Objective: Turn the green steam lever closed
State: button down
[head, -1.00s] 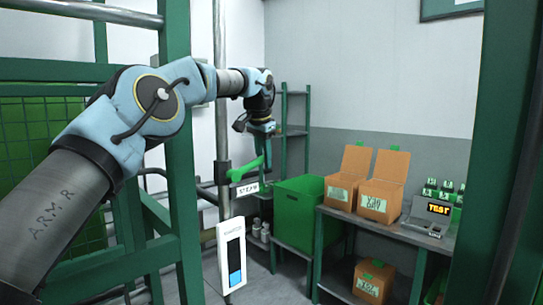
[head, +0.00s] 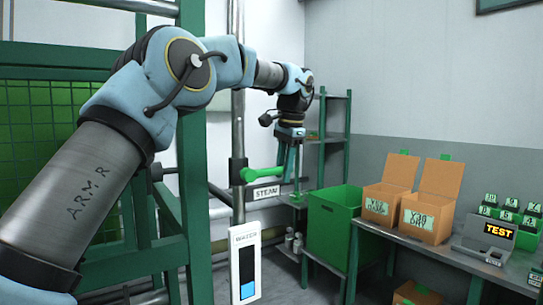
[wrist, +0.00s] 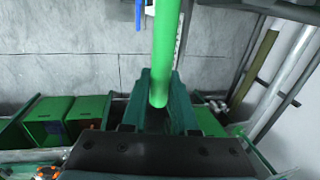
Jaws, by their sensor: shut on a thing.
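The green steam lever (head: 262,173) sticks out to the right from the grey vertical pipe, above a white STEAM label (head: 267,191). It lies close to level, its outer end at my gripper (head: 288,158). My gripper points down and is shut on the lever's outer end. In the wrist view the lever (wrist: 163,45) runs as a green bar from the top edge down to between the dark green fingers of my gripper (wrist: 163,103). The exact contact is partly hidden by the fingers.
A white WATER gauge (head: 245,264) stands below the lever. A green bin (head: 333,228) and a shelf rack (head: 335,135) are to the right. A grey bench (head: 440,252) holds open cardboard boxes (head: 390,190) and a TEST device (head: 492,238). A green frame post (head: 192,150) stands at left.

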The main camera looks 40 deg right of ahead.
jog(key=shift+w+a, duration=0.15)
jog(key=shift+a, duration=0.1)
jog(key=c, duration=0.7)
grip_release()
jog(key=shift+d+r, duration=0.1)
jog(key=shift+d, duration=0.05)
jog(key=r, duration=0.3)
jog(key=s+r+p, duration=0.1)
jog(key=r, duration=0.3)
jog(key=s+r, duration=0.1)
jog(key=r, duration=0.3)
jog(key=shift+a, duration=0.4)
